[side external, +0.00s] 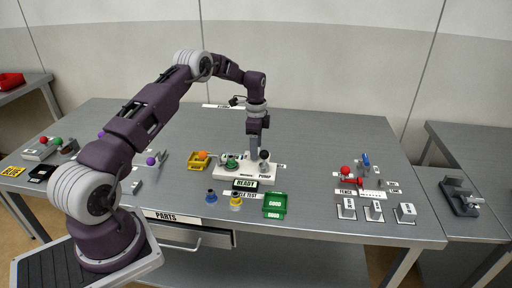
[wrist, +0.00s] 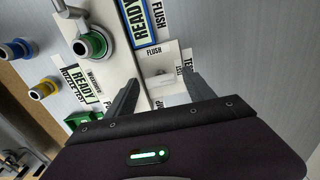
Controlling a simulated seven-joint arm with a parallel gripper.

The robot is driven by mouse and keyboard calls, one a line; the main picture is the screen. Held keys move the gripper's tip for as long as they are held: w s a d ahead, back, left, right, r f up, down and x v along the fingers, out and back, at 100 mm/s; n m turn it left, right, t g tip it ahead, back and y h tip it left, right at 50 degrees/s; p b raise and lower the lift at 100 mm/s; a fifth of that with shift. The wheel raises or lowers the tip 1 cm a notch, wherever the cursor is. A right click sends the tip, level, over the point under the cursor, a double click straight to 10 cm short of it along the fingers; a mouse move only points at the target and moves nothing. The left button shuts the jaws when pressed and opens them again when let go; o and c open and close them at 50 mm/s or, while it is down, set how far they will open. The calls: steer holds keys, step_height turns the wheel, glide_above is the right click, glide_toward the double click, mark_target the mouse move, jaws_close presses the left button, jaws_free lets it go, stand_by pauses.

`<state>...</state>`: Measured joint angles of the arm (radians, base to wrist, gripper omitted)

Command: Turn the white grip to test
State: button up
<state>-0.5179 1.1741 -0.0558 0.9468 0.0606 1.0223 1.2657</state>
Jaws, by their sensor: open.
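The white grip (wrist: 160,78) shows in the wrist view as a small pale block on a white panel. A FLUSH label (wrist: 154,51) lies above it in that view, and a partly hidden TEST label (wrist: 187,66) lies to its right. My gripper (wrist: 162,77) is open, with one finger on each side of the grip and gaps between; I cannot tell how far above it the tips are. In the side view my gripper (side external: 257,147) points down over the white base (side external: 222,173). The grip cannot be made out there.
A green round fitting (wrist: 90,45) and a READY display (wrist: 133,22) are beside the grip. Blue (side external: 211,196) and yellow (side external: 236,200) fittings and a green GOOD bin (side external: 275,206) stand in front of the base. A red-knobbed fixture (side external: 346,172) stands to the right.

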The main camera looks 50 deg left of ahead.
step_height(320, 180, up, 7)
steer(key=shift+f, duration=0.1)
steer(key=s+d+r+n+t, duration=0.1)
steer(key=s+d+r+n, duration=0.1)
steer(key=s+d+r, duration=0.7)
steer(key=s+d+r+n+t, duration=0.2)
steer(key=d+r, duration=0.6)
steer(key=r, duration=0.5)
steer(key=s+d+n+t, duration=0.1)
steer(key=s+d, duration=0.3)
steer(key=s, duration=0.8)
steer(key=s+d+f+n+t, duration=0.1)
steer(key=s+d+n, duration=0.3)
steer(key=s, duration=0.8)
steer(key=shift+d+f+t, duration=0.2)
steer(key=shift+d+t, duration=0.1)
steer(key=shift+d, duration=0.4)
